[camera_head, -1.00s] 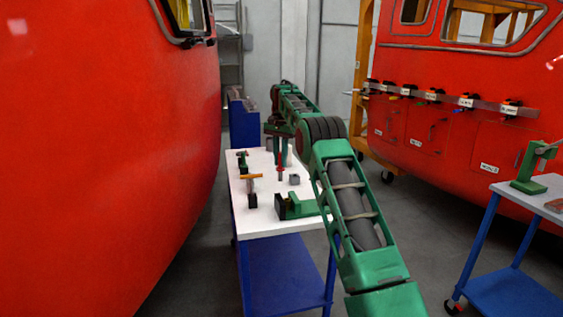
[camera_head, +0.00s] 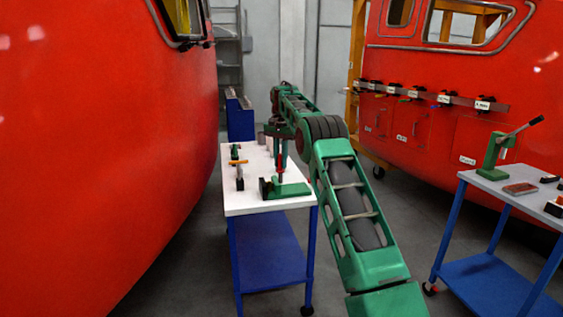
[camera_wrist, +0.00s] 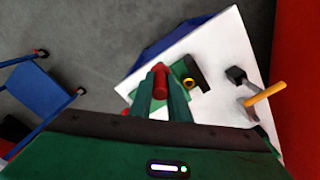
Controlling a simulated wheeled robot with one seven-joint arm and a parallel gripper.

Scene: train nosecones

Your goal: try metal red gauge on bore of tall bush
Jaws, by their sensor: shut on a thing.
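My gripper (camera_wrist: 160,97) is shut on the red gauge (camera_wrist: 160,73), which sticks out beyond the fingertips in the wrist view. In the head view the gauge (camera_head: 280,168) shows as a small red piece below my wrist, over the white table (camera_head: 240,209). A green fixture (camera_head: 290,190) with a black block lies under or just beside it. In the wrist view a small gold ring (camera_wrist: 189,84) shows at the fixture, to the right of the gauge and apart from it in the picture. I cannot tell whether this ring is the tall bush.
An orange-handled hammer (camera_wrist: 263,94) lies to the right in the wrist view. A grey piece (camera_head: 261,138) stands at the table's far end. A second blue-legged table (camera_head: 478,183) with a green press (camera_head: 497,155) stands right. Red train noses flank both sides.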

